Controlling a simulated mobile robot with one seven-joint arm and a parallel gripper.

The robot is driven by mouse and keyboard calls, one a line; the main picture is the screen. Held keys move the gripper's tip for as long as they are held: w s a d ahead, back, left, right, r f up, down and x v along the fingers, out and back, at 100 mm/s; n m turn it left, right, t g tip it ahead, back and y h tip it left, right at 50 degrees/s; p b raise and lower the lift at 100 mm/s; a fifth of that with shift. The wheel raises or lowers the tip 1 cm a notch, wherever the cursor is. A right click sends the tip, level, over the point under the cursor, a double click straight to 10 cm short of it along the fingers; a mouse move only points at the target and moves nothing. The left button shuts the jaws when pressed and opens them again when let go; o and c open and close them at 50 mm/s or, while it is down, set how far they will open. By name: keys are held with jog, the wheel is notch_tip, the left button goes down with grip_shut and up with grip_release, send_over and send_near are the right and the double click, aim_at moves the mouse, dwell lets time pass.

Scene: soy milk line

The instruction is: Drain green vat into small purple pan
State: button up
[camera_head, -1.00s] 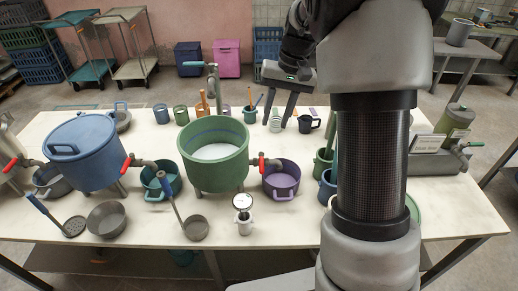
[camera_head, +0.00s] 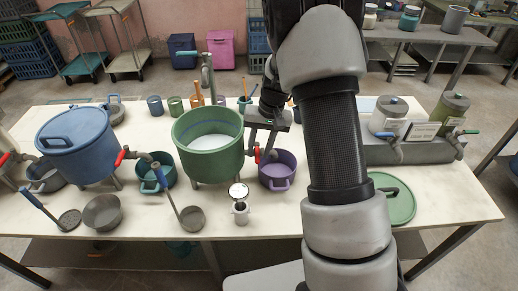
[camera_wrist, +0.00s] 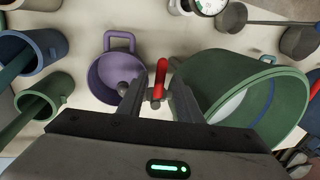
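The green vat (camera_head: 208,165) stands on short legs mid-table and holds white liquid. Its tap has a red lever (camera_head: 257,152), upright in the head view and also visible in the wrist view (camera_wrist: 161,75). The small purple pan (camera_head: 277,172) stands right of the vat at the tap's outlet; in the wrist view (camera_wrist: 108,78) its inside looks empty. My gripper (camera_head: 262,150) is at the tap, between vat and pan. In the wrist view (camera_wrist: 155,92) its fingers are apart, one on each side of the lever. Contact cannot be told.
A blue lidded vat (camera_head: 78,145) and teal pan (camera_head: 155,172) stand left. Green and blue cups (camera_wrist: 45,95) sit beside the pan. A green lid (camera_head: 398,200) lies right.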

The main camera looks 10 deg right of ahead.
grip_shut()
jog(key=shift+d+f, duration=0.1)
dwell(0.4)
jog(key=shift+w+d+n+g+h, duration=0.35)
jog(key=shift+w+d+n, duration=0.5)
jog(key=shift+n, duration=1.8)
jog(key=shift+w+d+n+g+h, duration=0.1)
jog(key=shift+w+d+n+g, duration=0.65)
jog(key=shift+n, duration=1.85)
jog(key=shift+w+d+n+g+h, duration=0.1)
jog(key=shift+w+d+n+h, duration=0.25)
jog(key=shift+d+n, duration=1.6)
jog(key=shift+w+a+n, duration=0.2)
jog(key=shift+a+n, duration=0.55)
jog(key=shift+n, duration=0.15)
grip_release()
